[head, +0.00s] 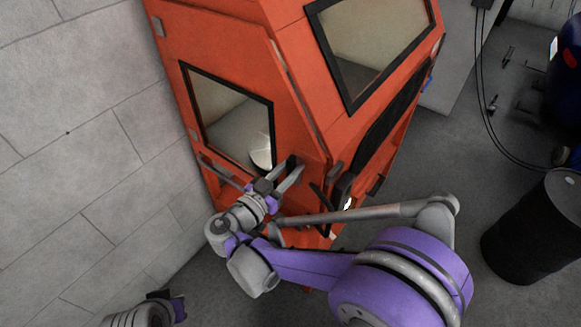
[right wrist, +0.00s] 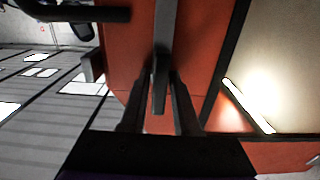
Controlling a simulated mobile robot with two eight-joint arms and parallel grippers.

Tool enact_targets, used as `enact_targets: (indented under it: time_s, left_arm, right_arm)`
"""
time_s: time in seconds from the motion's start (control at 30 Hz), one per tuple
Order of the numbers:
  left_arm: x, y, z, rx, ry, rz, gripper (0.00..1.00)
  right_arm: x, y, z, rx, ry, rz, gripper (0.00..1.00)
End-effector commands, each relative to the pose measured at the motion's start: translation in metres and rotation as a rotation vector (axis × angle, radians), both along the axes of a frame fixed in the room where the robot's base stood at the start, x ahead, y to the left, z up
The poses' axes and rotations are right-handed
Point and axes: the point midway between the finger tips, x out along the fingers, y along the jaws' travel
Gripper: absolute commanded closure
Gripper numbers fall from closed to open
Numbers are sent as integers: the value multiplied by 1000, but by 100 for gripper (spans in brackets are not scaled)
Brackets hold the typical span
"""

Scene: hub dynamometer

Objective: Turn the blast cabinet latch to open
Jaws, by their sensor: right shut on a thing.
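The orange blast cabinet (head: 305,120) stands against the block wall, with a window in its side door. My right gripper (head: 289,168) is at the door's edge, just below and right of that window. In the right wrist view, its two fingers (right wrist: 160,78) are closed on a narrow grey latch handle (right wrist: 160,90) in front of the orange panel. The handle's far end and pivot are hard to make out. In the head view, the fingers largely hide the latch. My left gripper's fingers do not show; only a piece of my arm appears at the lower left.
A black drum (head: 535,232) stands on the floor at the right, with a blue object behind it. A dark cable hangs at the upper right. The block wall (head: 75,130) is close at the left. Grey floor is open between the cabinet and the drum.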

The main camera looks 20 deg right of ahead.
Motion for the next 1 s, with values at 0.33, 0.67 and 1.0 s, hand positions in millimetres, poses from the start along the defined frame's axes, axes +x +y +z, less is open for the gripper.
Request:
enact_targets:
  time_s: [0.33,0.67,1.0]
  left_arm:
    - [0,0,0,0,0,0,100]
    - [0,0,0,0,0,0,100]
    - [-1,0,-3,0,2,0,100]
  right_arm:
    - [0,0,0,2,-3,0,100]
    - [0,0,0,2,-2,0,40]
    - [-9,13,-1,3,-2,3,40]
